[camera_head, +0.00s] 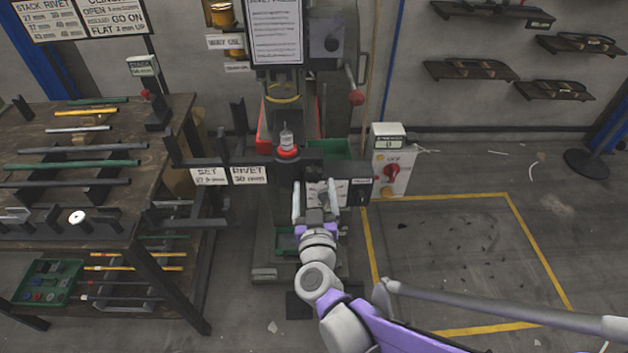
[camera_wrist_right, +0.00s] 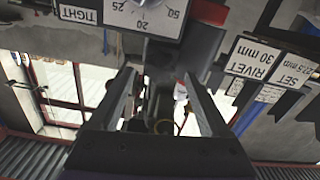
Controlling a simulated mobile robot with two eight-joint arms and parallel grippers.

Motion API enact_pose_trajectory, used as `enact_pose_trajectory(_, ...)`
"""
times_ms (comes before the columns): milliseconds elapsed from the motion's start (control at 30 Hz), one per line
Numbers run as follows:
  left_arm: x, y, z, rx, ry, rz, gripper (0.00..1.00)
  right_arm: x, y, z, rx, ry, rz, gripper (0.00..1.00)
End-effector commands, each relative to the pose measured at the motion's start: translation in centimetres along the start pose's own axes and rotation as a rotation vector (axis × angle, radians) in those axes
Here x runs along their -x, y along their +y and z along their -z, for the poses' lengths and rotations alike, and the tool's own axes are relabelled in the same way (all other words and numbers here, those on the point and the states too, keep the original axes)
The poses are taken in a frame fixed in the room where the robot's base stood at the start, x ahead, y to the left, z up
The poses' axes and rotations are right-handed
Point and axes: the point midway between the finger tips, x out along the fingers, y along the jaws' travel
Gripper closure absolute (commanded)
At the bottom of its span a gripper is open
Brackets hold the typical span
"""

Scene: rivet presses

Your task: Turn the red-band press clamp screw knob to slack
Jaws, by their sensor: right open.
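The press (camera_head: 284,100) stands at the middle of the head view, with a red ring (camera_head: 288,153) around its lower tooling. A pale dial plate (camera_head: 313,188) sits on its front bar. The knob is only partly visible there at the top edge. My right gripper (camera_head: 314,185) is open in front of the plate; its spread fingers also show in the wrist view (camera_wrist_right: 159,73), with nothing clearly gripped. My left gripper is out of view.
A control box (camera_head: 398,160) with a red rotary switch stands right of the dial plate. SET and RIVET signs (camera_head: 230,175) hang left of it. A workbench (camera_head: 150,130) with rods fills the left. A yellow-lined floor area (camera_head: 460,250) lies right.

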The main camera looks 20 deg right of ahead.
Motion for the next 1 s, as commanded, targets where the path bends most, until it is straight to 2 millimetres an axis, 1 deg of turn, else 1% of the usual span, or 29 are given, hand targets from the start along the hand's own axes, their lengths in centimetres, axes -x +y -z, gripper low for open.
enact_pose_trajectory(33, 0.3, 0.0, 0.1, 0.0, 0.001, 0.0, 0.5, 1.3, -0.1, 0.2, -0.002, 0.001, 0.003, 0.19)
enact_pose_trajectory(200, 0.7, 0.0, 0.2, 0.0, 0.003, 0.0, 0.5, 4.7, -0.1, 0.1, -0.001, 0.001, 0.004, 0.19)
enact_pose_trajectory(300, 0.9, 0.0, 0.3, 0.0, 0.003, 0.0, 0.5, 6.2, -0.1, 0.1, -0.002, 0.001, 0.003, 0.19)
enact_pose_trajectory(400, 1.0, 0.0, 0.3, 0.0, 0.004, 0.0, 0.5, 7.2, 0.0, 0.1, 0.0, 0.001, 0.002, 0.19)
enact_pose_trajectory(567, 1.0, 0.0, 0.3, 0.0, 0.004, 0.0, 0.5, 7.8, 0.0, 0.0, 0.0, 0.0, 0.001, 0.19)
enact_pose_trajectory(1000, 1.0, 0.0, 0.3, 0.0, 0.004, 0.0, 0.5, 7.8, 0.0, 0.0, 0.0, 0.0, 0.0, 0.19)
